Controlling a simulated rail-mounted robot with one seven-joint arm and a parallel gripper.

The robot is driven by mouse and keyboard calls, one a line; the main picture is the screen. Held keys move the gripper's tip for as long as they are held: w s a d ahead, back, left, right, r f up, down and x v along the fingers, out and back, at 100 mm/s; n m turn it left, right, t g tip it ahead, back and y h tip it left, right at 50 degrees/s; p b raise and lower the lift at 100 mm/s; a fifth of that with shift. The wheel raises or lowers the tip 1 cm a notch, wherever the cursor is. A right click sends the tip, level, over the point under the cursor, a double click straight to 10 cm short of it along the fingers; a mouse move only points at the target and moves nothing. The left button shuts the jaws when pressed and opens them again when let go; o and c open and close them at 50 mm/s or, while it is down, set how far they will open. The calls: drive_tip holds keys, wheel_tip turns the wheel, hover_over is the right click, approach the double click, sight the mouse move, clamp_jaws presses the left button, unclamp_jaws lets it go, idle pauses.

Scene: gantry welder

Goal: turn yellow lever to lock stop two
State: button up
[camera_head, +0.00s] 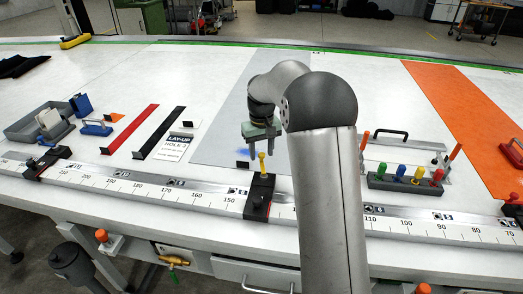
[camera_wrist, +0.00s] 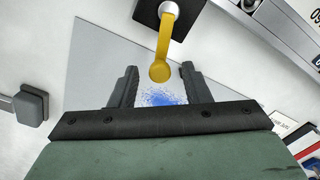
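The yellow lever (camera_head: 262,162) stands up from a black stop block (camera_head: 259,196) on the ruled metal rail, near the 150 mark. In the wrist view the yellow lever (camera_wrist: 164,42) runs from its pale pivot on the black block (camera_wrist: 185,10) to a round knob that appears between my fingertips. My gripper (camera_head: 262,143) is close to the lever, just behind its top in the head view. In the wrist view my gripper (camera_wrist: 159,70) is open, with a gap on both sides of the knob. Neither finger visibly touches it.
The scaled rail (camera_head: 190,196) runs along the table's front edge. Another black stop with a blue lever (camera_head: 47,163) sits at its left. A rack of coloured handles (camera_head: 405,184) stands right of my arm. A grey sheet (camera_head: 225,120) with a blue patch lies behind the stop.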

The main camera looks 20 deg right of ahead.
sight(261, 154)
wheel_tip(261, 154, up, 17)
drive_tip(key=shift+r, duration=0.2)
idle(0.5)
drive_tip(key=s+a+f, duration=0.2)
drive_tip(key=s+f, duration=0.3)
drive_tip(key=s, duration=0.6)
drive_tip(key=s+a+f, duration=0.2)
drive_tip(key=s+f, duration=0.3)
drive_tip(key=s, duration=0.7)
drive_tip(key=s+a+f, duration=0.2)
drive_tip(key=s+f, duration=0.3)
drive_tip(key=s, duration=0.6)
drive_tip(key=shift+s+f+m+t, duration=0.3)
drive_tip(key=shift+s+f, duration=0.05)
drive_tip(key=shift+s, duration=0.05)
